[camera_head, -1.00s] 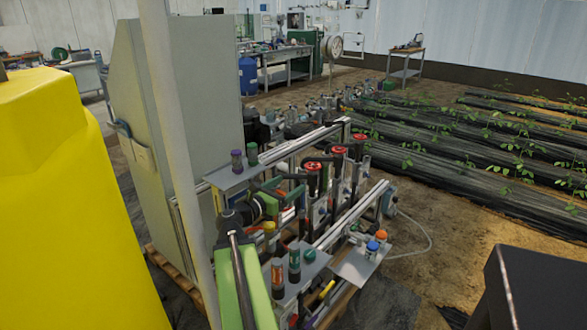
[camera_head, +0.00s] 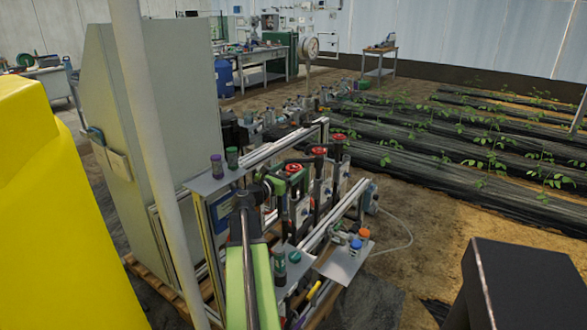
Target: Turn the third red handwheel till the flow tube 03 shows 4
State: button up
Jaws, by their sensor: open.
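Three red handwheels stand in a row on the skid frame: a near one (camera_head: 293,168), a middle one (camera_head: 318,151) and a far one (camera_head: 339,138). Upright tubes are below them, partly hidden; their labels and readings are too small to read. My gripper (camera_head: 294,183) is small in view, at the end of my green arm, close to the near handwheel. Its jaws are open and look empty. I cannot tell whether it touches the wheel or its post.
A shelf with two capped bottles (camera_head: 216,166) is left of my arm. A small plate with orange- and blue-capped bottles (camera_head: 356,244) is at the front right. A grey cabinet (camera_head: 170,90), a pale post (camera_head: 150,130) and a yellow tank (camera_head: 50,210) crowd the left.

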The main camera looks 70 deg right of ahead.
aim_at(295, 167)
jog(key=x, duration=0.3)
jog(key=shift+d, duration=0.1)
jog(key=c, duration=1.4)
